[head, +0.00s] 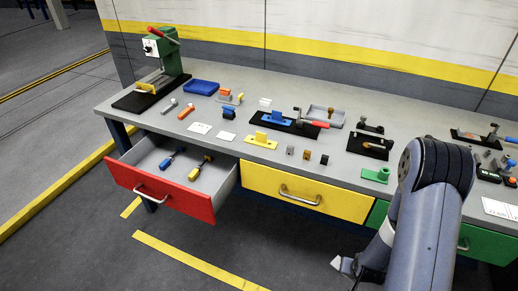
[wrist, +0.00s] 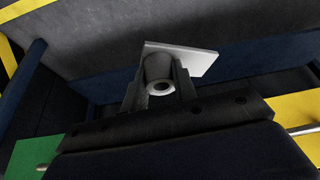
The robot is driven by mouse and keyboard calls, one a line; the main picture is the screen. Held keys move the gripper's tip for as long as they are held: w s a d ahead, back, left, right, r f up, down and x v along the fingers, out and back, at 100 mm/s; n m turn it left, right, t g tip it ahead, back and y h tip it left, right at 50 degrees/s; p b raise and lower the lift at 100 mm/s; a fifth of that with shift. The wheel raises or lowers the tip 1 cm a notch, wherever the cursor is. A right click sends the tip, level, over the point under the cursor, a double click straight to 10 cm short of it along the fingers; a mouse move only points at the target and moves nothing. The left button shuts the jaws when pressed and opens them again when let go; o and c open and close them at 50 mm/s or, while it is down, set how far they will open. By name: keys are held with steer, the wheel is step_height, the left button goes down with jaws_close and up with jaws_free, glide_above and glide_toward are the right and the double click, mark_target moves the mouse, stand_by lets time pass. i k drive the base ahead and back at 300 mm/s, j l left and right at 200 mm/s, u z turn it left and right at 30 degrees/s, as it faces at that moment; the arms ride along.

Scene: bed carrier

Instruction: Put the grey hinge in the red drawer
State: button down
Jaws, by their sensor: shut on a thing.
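The grey hinge (wrist: 195,60) is between the fingers of my gripper (wrist: 160,90) in the wrist view. Its flat light plate sticks out past the fingertips, and a dark barrel with a round hole faces the camera. In the head view my gripper (head: 352,269) is low at the front right, in front of the bench, with a small pale part of the hinge (head: 336,263) showing at its tip. The red drawer (head: 160,192) is pulled open at the left end of the bench, well to the left of my gripper.
The yellow drawer (head: 300,194) and green drawer (head: 472,243) are closed. The bench top (head: 240,115) carries a green press (head: 165,55), a blue tray (head: 201,87) and several small parts and fixtures. The floor in front of the yellow drawer is clear.

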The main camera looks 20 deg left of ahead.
mark_target(219, 180)
steer(key=k+j, duration=0.1)
steer(key=j, duration=0.3)
steer(key=k+j, duration=0.15)
steer(key=j, duration=0.3)
steer(key=k+j+z, duration=0.1)
steer(key=j, duration=0.3)
steer(key=k+j, duration=0.15)
steer(key=j, duration=0.25)
steer(key=k+j+z, duration=0.1)
steer(key=j, duration=0.3)
steer(key=k+j, duration=0.15)
steer(key=j, duration=0.25)
